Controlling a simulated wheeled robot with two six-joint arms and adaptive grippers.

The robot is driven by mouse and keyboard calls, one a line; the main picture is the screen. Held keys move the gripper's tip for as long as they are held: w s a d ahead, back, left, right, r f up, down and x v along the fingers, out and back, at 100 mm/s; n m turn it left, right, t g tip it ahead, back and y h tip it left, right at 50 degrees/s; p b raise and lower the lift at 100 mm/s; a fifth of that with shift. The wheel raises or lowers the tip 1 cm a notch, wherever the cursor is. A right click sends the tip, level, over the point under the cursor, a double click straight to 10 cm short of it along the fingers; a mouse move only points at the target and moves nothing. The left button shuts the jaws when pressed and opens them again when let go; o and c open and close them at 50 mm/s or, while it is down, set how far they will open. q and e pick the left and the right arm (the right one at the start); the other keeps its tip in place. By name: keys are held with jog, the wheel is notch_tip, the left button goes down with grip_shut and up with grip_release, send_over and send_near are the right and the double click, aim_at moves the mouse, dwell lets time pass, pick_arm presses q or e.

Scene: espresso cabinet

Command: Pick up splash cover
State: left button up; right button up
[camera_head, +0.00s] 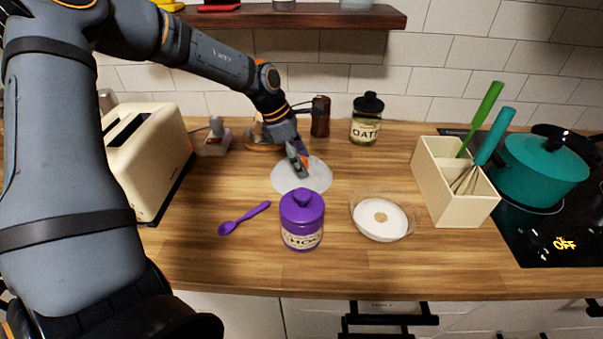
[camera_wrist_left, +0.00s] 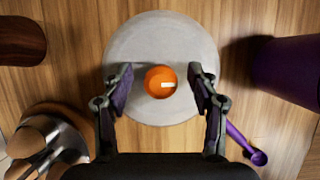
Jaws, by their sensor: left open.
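The splash cover is a round, pale grey disc (camera_head: 316,182) lying on the wooden counter in the head view. In the left wrist view the disc (camera_wrist_left: 160,35) fills the upper middle, with a round orange knob (camera_wrist_left: 155,88) at its centre. My left gripper (camera_head: 299,170) is over the cover and hides part of it in the head view. In the left wrist view the two fingers of my left gripper (camera_wrist_left: 159,78) are apart, one on each side of the knob, with a gap on both sides. My right gripper is in neither view.
A white dish (camera_head: 381,234) and utensil box (camera_head: 470,209) are to the right. A toaster (camera_head: 150,150) stands left, an oats jar (camera_head: 366,122) behind.

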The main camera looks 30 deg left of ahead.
pick_arm(q)
jog(key=c, duration=0.3)
grip_shut()
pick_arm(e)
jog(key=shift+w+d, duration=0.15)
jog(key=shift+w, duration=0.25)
pick_arm(q)
jog(key=shift+r, duration=0.1)
